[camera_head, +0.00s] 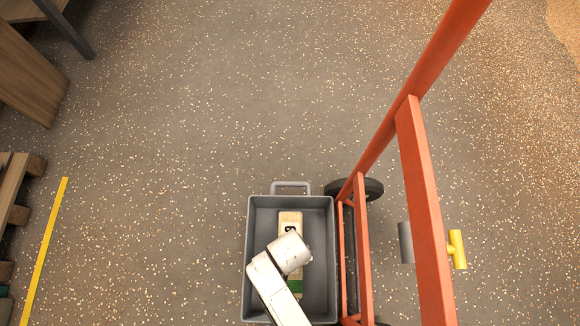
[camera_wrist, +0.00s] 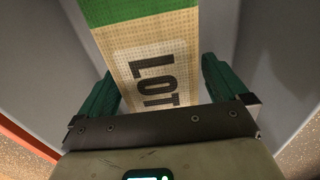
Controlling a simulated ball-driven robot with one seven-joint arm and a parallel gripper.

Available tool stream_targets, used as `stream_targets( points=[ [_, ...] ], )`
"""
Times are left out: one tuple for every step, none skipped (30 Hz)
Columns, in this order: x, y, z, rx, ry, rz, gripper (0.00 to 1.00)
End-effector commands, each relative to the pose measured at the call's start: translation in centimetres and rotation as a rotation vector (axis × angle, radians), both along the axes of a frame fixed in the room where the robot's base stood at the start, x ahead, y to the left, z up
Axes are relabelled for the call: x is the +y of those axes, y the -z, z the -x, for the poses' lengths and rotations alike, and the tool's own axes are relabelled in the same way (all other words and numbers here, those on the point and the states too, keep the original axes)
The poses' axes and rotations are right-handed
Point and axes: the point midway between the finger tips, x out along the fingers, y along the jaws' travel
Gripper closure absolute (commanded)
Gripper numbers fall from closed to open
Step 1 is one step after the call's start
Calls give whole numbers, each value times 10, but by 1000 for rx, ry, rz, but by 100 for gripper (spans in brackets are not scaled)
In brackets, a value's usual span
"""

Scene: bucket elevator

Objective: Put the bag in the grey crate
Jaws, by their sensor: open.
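The grey crate (camera_head: 249,232) stands on the floor at the lower middle of the head view. The bag (camera_head: 290,219) is a pale, narrow shape lying inside it, partly hidden by my white arm. In the wrist view the bag (camera_wrist: 118,48) shows tan woven cloth, a green band and the letters LOT, with grey crate walls (camera_wrist: 268,62) on both sides. My gripper (camera_wrist: 158,68) is open, with one green finger on each side of the bag. Whether the fingers touch it, I cannot tell. The gripper is hidden in the head view.
An orange hand truck (camera_head: 364,245) with black wheels stands close against the crate's right side. A yellow handle (camera_head: 457,249) is farther right. A yellow floor line (camera_head: 45,250) and wooden pallets (camera_head: 12,185) are at left. The speckled floor beyond the crate is clear.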

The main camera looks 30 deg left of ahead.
Motion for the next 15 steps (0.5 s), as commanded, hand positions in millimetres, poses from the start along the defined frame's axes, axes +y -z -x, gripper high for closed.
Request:
stream_targets(
  points=[
    [0, -8, 0, 0, 0, -1, 0],
    [0, -12, 0, 0, 0, -1, 0],
    [0, -19, 0, 0, 1, -1, 0],
    [0, -25, 0, 0, 1, -1, 0],
    [0, -31, 0, 0, 1, -1, 0],
    [0, -40, 0, -1, 1, -2, 0],
    [0, -46, -1, -2, 0, -2, 0],
    [0, -53, 0, -1, 0, -2, 0],
    [0, -62, 0, -1, 0, -2, 0],
    [0, -68, 0, -2, 0, -2, 0],
    [0, -74, 0, -1, 0, -2, 0],
    [0, -81, 0, -1, 0, -2, 0],
    [0, -87, 0, -1, 1, -2, 0],
    [0, -91, 0, -1, 1, 0, 0],
    [0, -98, 0, -1, 1, 0, 0]
  ],
)
